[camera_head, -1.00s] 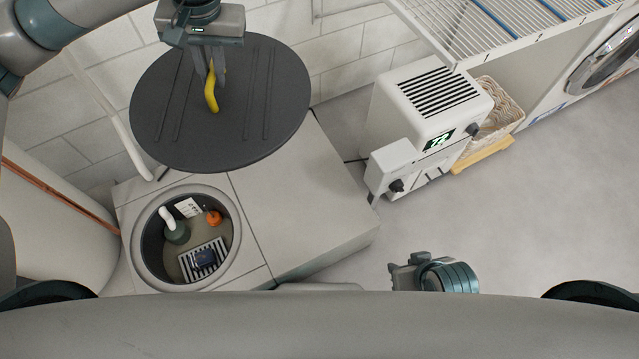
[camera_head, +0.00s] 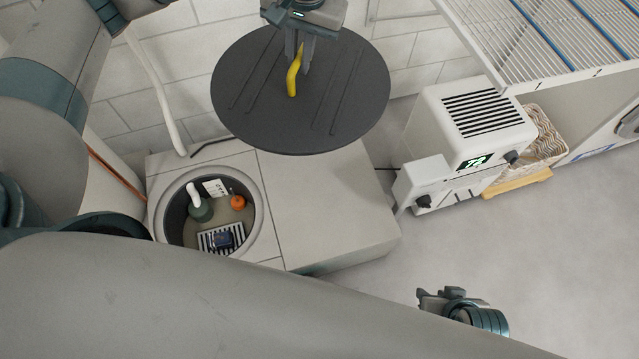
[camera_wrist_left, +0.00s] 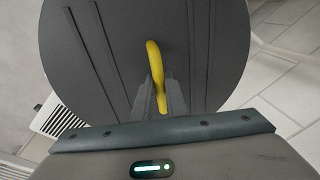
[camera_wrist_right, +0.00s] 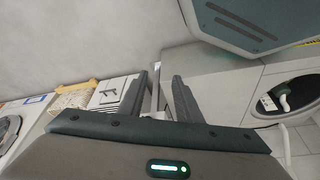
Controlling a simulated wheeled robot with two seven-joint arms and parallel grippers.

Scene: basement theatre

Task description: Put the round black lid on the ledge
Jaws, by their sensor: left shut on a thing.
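The round black lid (camera_head: 345,110) is a dark disc with raised ribs and a yellow handle (camera_head: 292,80). My left gripper (camera_head: 303,65) is shut on that handle and holds the lid up. In the left wrist view the handle (camera_wrist_left: 155,65) stands between the fingers, with the lid (camera_wrist_left: 215,55) behind. The pale flat-topped ledge (camera_head: 320,205) lies below, beside the round open pit (camera_head: 262,212). The lid overlaps the ledge's far edge in the head view; its height above it is unclear. My right gripper (camera_head: 432,300) is open and empty, low at the right.
The pit holds a green-grey pump (camera_head: 200,212), an orange ball (camera_head: 238,202) and a grate. A white dehumidifier-like box (camera_head: 475,125) stands right of the ledge, before a wicker basket (camera_head: 545,140). A wire shelf (camera_head: 560,40) is at top right.

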